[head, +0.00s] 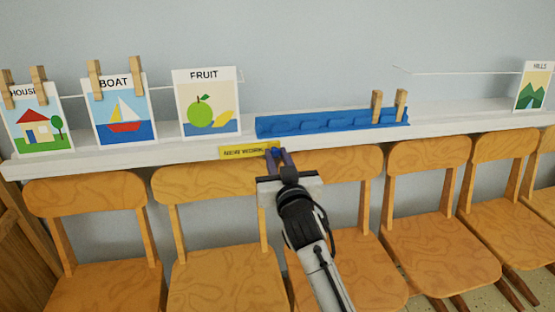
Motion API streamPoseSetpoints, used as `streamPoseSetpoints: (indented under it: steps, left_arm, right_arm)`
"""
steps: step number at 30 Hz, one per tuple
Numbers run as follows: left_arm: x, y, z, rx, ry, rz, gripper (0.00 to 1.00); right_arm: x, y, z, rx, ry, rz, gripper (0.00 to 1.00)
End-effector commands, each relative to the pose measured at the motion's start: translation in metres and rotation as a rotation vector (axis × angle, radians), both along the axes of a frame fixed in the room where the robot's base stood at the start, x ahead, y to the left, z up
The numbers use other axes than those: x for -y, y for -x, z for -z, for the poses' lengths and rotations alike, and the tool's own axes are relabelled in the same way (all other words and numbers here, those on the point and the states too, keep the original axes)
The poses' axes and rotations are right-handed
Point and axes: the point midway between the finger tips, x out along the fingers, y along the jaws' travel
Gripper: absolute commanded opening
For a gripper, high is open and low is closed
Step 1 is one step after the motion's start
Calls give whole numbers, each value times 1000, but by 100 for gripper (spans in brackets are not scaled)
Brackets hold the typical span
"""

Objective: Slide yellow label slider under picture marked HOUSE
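The yellow label slider (243,152) sits on the front edge of the white shelf, below and a little right of the FRUIT picture (207,103). The HOUSE picture (34,119) hangs at the far left, held by two wooden clothespins (38,85). The BOAT picture (120,110) is between them. My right gripper (275,153) is at the right end of the slider, its fingers pointing at the shelf edge. The frame does not show clearly whether its fingers are apart or closed on the slider. My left gripper is not in view.
A blue tray (300,124) with two upright clothespins (377,106) lies on the white shelf (455,112). A HILLS picture (535,88) stands at the far right. Wooden chairs (93,200) line the front below the shelf. The shelf edge left of the slider looks clear.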

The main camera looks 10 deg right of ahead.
Motion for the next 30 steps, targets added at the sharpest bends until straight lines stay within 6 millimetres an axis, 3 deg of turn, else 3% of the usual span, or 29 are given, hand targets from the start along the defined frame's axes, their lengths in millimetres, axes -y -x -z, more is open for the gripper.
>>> streamPoseSetpoints:
  steps: [1, 4, 14, 30]
  left_arm:
    - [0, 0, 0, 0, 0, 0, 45]
    - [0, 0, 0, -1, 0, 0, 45]
    - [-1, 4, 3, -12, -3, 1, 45]
    - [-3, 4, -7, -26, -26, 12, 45]
  right_arm:
    - [-1, 0, 0, -1, -1, -1, 25]
    - [-1, 0, 0, -1, -1, -1, 38]
    - [0, 0, -4, 1, -1, 0, 38]
    - [0, 0, -92, 1, -1, -1, 38]
